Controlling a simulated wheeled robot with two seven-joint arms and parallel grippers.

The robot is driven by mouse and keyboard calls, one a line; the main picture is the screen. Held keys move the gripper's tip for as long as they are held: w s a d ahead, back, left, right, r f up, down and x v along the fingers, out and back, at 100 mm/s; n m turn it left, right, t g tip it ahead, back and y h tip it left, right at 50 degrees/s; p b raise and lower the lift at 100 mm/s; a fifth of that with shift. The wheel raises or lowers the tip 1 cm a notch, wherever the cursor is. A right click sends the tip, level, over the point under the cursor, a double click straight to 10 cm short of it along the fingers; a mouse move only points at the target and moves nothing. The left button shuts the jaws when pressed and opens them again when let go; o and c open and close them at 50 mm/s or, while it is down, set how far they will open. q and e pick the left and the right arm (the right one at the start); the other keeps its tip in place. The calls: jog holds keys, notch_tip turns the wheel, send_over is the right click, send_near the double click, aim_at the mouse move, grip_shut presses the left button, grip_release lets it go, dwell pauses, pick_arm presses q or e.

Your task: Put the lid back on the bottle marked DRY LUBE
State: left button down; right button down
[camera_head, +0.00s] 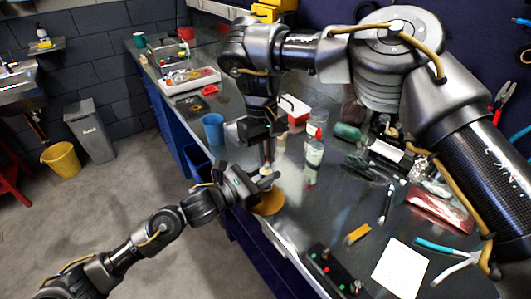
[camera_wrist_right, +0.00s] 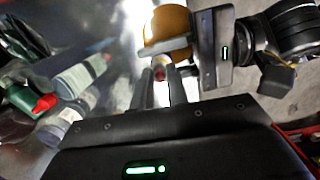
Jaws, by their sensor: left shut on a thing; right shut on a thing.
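My right gripper (camera_head: 267,152) points down from above, directly over my left gripper (camera_head: 268,180) near the bench's front edge. In the right wrist view, a small red-and-pale piece, apparently the lid (camera_wrist_right: 160,72), shows at the tips of my right fingers. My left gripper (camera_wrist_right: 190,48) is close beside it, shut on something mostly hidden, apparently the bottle. I cannot read DRY LUBE on it, nor tell whether lid and bottle touch.
An orange round thing (camera_head: 268,204) lies at the bench edge below my left gripper. A blue cup (camera_head: 213,129) stands left of the grippers. A red-and-white box (camera_head: 294,113) and a green bottle-like thing (camera_head: 347,131) are behind. A white sheet (camera_head: 400,268) lies front right.

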pick_arm(q)
jog(key=shift+d, duration=0.1)
pick_arm(e)
jog(key=shift+w+m, duration=0.1)
jog(key=shift+m, duration=0.9)
jog(key=c, duration=1.3)
grip_release()
jog(key=shift+r, duration=0.1)
notch_tip(320, 180, up, 7)
jog(key=shift+w+a, duration=0.2)
jog(key=shift+w, duration=0.15)
jog(key=shift+r, duration=0.1)
pick_arm(q)
jog(key=c, duration=1)
grip_release()
